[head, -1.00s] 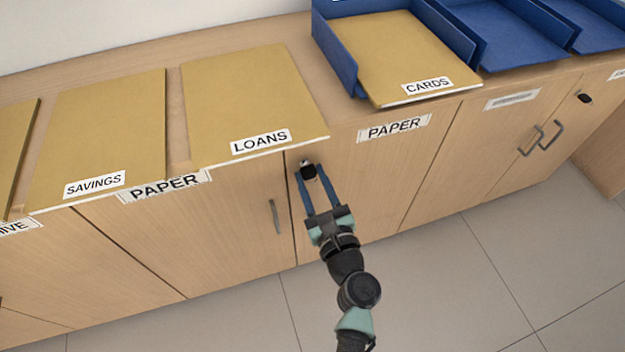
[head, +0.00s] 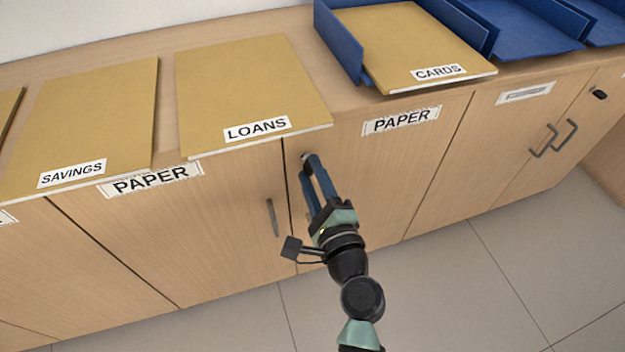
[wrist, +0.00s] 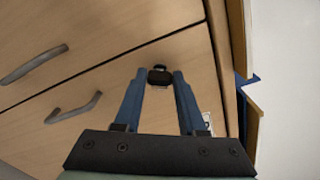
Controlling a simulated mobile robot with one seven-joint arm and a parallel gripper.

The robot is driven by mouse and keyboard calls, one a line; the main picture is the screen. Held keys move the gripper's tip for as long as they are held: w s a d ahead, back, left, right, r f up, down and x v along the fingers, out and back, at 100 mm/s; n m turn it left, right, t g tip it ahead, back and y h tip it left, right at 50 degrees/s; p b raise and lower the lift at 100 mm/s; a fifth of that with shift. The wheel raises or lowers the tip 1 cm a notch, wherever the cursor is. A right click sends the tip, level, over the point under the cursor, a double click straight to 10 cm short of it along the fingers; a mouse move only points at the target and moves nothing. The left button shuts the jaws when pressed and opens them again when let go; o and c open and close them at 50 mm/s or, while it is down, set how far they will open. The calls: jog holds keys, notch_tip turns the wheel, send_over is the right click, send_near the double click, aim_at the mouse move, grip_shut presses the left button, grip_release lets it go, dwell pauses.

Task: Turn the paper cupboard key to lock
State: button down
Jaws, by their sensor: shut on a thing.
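The paper cupboard (head: 390,180) has two wooden doors, each with a PAPER label. Its lock (head: 304,156) shows as a small silvery spot near the top inner corner of the right door. The black key (wrist: 160,76) stands in it, seen in the wrist view between my fingertips; in the head view my fingers mostly hide it. My gripper (head: 309,164) is shut on the key, its blue fingers on either side of the key's head. The gripper is rolled about its own axis. The left door's handle (head: 272,217) hangs free; both doors look closed.
Blue trays (head: 530,30) stand at the right. The floor (head: 440,290) in front is clear.

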jog(key=n+b, duration=0.3)
jog(key=n, duration=0.2)
jog(key=shift+f, duration=0.15)
jog(key=shift+n, duration=0.3)
dwell(0.3)
jog(key=shift+c, duration=2.4)
grip_release()
jog(key=v, duration=1.3)
jog(key=shift+p, duration=0.4)
